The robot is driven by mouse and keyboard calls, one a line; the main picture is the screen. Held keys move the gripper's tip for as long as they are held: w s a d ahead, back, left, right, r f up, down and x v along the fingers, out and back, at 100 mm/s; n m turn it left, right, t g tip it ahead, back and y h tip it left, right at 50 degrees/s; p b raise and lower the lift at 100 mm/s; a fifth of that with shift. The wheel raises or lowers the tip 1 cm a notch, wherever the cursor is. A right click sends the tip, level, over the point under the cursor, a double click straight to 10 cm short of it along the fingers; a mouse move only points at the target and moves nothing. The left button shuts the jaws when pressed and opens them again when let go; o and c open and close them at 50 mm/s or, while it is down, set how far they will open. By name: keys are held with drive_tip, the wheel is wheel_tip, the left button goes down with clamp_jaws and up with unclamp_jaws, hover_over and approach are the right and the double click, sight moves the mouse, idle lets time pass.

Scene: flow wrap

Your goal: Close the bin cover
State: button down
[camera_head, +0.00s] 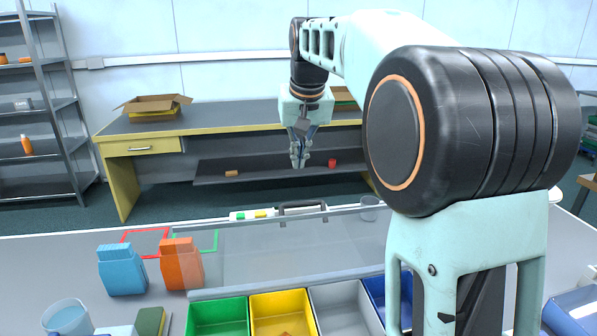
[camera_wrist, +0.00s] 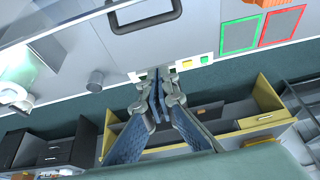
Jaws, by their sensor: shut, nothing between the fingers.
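The bin cover (camera_head: 290,250) is a clear panel with a grey lower edge, standing up behind the bins in the head view. The bins in front are uncovered from above: green (camera_head: 217,318), yellow (camera_head: 283,312), grey (camera_head: 342,308) and blue (camera_head: 375,290). A dark handle (camera_head: 302,207) shows beyond the panel's top edge; it also shows in the wrist view (camera_wrist: 145,18). I cannot tell whether it belongs to the cover. My gripper (camera_head: 299,160) hangs in the air beyond the table's far edge, shut and empty, apart from the cover. Its fingertips show in the wrist view (camera_wrist: 157,85).
A blue bottle (camera_head: 122,270) and an orange bottle (camera_head: 181,265) stand left of the cover. A cup (camera_head: 67,317) is at front left. A clear cup (camera_head: 369,208) stands near the far edge. A workbench (camera_head: 220,125) is behind. My arm hides the right side.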

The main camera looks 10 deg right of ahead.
wheel_tip(320, 180, down, 9)
drive_tip(key=shift+s+r+b, duration=0.2)
drive_tip(key=shift+s+b, duration=0.1)
drive_tip(key=shift+s, duration=0.05)
idle(0.7)
